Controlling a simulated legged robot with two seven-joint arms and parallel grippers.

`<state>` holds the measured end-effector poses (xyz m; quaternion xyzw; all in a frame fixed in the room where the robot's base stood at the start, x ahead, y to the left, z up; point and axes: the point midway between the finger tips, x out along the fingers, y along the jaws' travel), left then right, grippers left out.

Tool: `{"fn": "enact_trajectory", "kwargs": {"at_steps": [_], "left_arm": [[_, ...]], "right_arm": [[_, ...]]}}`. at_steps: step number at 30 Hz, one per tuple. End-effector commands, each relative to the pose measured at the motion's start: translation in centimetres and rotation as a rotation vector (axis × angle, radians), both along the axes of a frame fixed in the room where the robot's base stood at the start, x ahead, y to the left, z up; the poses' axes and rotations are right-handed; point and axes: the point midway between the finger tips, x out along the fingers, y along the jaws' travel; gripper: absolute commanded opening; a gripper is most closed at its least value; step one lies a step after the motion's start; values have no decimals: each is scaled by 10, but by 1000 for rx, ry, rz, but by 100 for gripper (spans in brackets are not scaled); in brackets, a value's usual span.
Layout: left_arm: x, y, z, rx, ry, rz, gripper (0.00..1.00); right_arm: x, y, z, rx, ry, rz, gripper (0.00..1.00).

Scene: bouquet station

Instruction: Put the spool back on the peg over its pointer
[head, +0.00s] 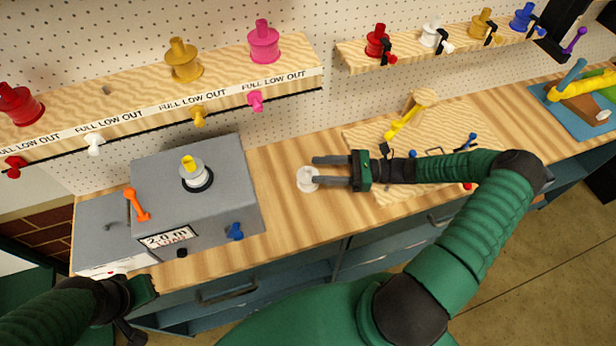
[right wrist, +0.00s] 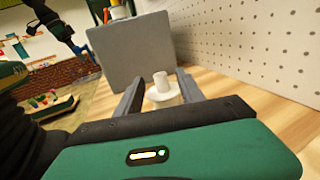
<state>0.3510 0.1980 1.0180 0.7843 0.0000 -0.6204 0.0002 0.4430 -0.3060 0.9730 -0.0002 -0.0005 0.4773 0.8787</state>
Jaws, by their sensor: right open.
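A white spool (head: 305,181) stands on the wooden bench, right of the grey machine. My right gripper (head: 314,170) is open with its fingers pointing left at it. In the right wrist view the spool (right wrist: 164,91) shows between the two spread fingers, its post upright; I cannot tell if either finger touches it. On the left wall shelf (head: 222,77), an empty peg spot (head: 105,90) lies between the red and gold spools. A white pointer (head: 94,145) hangs below that gap. My left gripper (head: 128,300) is low at the left, empty-looking, its jaws unclear.
The grey machine (head: 225,205) carries another white spool with a yellow top (head: 194,173). Red (head: 20,105), gold (head: 183,62) and pink (head: 264,43) spools stand on the left shelf. A wooden board with tools (head: 430,125) lies behind my right arm.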

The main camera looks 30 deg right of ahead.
Motion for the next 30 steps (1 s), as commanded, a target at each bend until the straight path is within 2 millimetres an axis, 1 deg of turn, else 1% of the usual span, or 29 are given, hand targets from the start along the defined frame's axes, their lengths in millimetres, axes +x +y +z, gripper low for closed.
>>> {"fn": "enact_trajectory", "kwargs": {"at_steps": [1,3,6,9,13,14,21,24,30], "left_arm": [[0,0,5,0,0,0,0],[0,0,8,0,0,0,0],[0,0,10,0,0,-1,0],[0,0,9,0,0,-1,0],[0,0,9,0,0,0,0],[0,0,9,0,0,0,0],[0,0,9,0,0,0,0],[0,0,9,0,0,0,0],[0,0,9,0,0,0,0]], "right_arm": [[5,10,3,4,0,4,45],[13,21,3,4,0,3,45],[20,32,2,1,0,2,45],[21,36,1,-2,1,1,45],[21,36,1,-2,0,1,45],[21,35,1,-2,0,1,43],[21,33,0,-1,1,1,11],[21,33,0,-1,1,0,0],[21,33,0,-3,2,0,0]]}}
